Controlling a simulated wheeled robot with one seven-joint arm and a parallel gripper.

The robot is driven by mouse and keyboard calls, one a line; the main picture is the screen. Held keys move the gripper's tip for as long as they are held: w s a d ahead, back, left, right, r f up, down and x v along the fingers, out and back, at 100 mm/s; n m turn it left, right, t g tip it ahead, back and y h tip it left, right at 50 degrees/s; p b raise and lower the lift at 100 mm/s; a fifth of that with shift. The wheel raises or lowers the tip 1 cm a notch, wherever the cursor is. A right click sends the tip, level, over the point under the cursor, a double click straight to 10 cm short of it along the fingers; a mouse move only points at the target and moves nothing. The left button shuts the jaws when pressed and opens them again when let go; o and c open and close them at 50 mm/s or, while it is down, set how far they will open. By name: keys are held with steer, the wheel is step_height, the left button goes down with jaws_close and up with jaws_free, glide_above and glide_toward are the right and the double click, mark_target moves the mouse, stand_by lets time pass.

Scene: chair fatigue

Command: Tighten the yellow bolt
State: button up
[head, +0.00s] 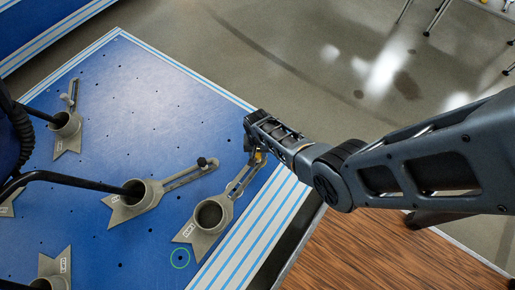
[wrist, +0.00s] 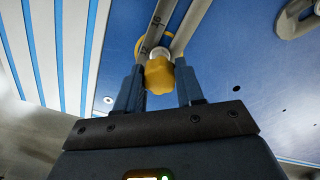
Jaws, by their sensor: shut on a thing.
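The blue board (head: 130,90) carries several similar grey clamps, one with a dark bolt (head: 202,162). A wooden surface (head: 370,250) lies at lower right.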

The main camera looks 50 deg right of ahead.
steer(key=shift+m, duration=2)
steer(key=o, duration=1)
steer(key=shift+o, duration=0.2)
step_height(320, 180, up, 8)
steer(key=p, duration=0.5)
steer(key=shift+f, duration=0.1)
